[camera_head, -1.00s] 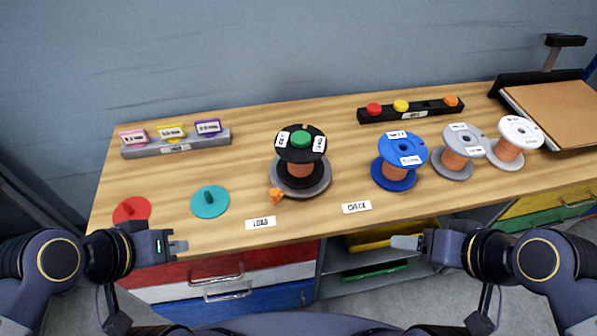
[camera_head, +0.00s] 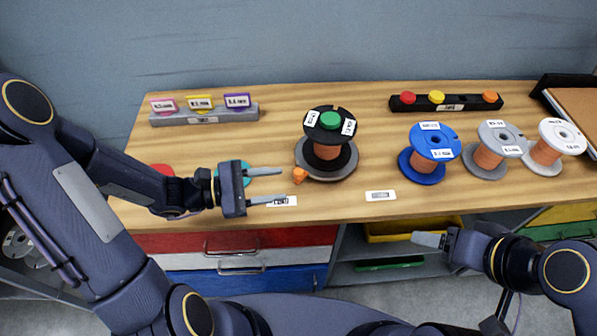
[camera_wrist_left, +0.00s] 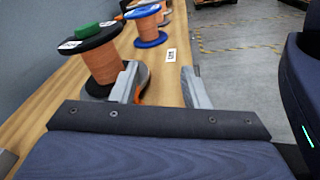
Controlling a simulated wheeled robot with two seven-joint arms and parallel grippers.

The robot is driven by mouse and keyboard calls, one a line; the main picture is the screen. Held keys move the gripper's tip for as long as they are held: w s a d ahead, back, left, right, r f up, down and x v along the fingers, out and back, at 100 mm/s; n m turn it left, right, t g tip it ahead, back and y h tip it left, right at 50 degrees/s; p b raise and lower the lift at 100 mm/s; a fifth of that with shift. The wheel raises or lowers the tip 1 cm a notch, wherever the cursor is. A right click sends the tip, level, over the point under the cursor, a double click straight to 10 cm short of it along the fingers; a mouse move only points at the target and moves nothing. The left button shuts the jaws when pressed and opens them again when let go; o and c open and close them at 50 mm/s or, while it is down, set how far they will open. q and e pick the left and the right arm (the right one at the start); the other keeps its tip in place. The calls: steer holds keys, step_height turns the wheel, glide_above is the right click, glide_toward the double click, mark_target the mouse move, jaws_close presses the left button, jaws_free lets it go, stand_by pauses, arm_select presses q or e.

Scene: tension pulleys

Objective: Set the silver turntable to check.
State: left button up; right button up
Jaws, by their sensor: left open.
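The silver turntable (camera_head: 343,170) is a round grey disc on the bench, carrying a black-topped copper spool (camera_head: 326,148) with a green knob (camera_head: 330,120). Its orange pointer (camera_head: 299,175) sticks out front-left, on the side of the LOAD label (camera_head: 284,201), which a finger partly covers. The CHECK label (camera_head: 380,196) lies to the right. My left gripper (camera_head: 282,185) is open and empty, just left of the pointer. In the left wrist view the turntable (camera_wrist_left: 140,76) is partly hidden behind a finger. My right gripper (camera_head: 428,240) is by the bench's front edge, its jaw gap unclear.
A blue spool (camera_head: 423,178), a grey one (camera_head: 487,161) and a white one (camera_head: 545,158) stand right. Red (camera_head: 160,170) and teal (camera_head: 246,170) discs lie left, partly behind my arm. Racks (camera_head: 204,118) (camera_head: 446,103) stand at the back. The bench before CHECK is clear.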

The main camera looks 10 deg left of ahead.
mark_target(299, 171)
arm_select(q)
steer(key=w+f+n+t, duration=0.1)
steer(key=f+n, duration=0.1)
steer(key=w+a+f+n+t, duration=0.1)
steer(key=f+n+t, duration=0.1)
steer(key=w+f+n+t+y, duration=0.1)
steer(key=n, duration=0.1)
steer(key=shift+w+a+f+t, duration=0.2)
steer(key=shift+w+f+t, duration=0.1)
steer(key=shift+w+f, duration=0.1)
steer(key=x, duration=0.7)
steer(key=shift+w+d+p, duration=0.2)
steer(key=shift+d+p, duration=0.05)
steer(key=shift+p, duration=0.15)
steer(key=shift+c, duration=0.2)
jaws_close()
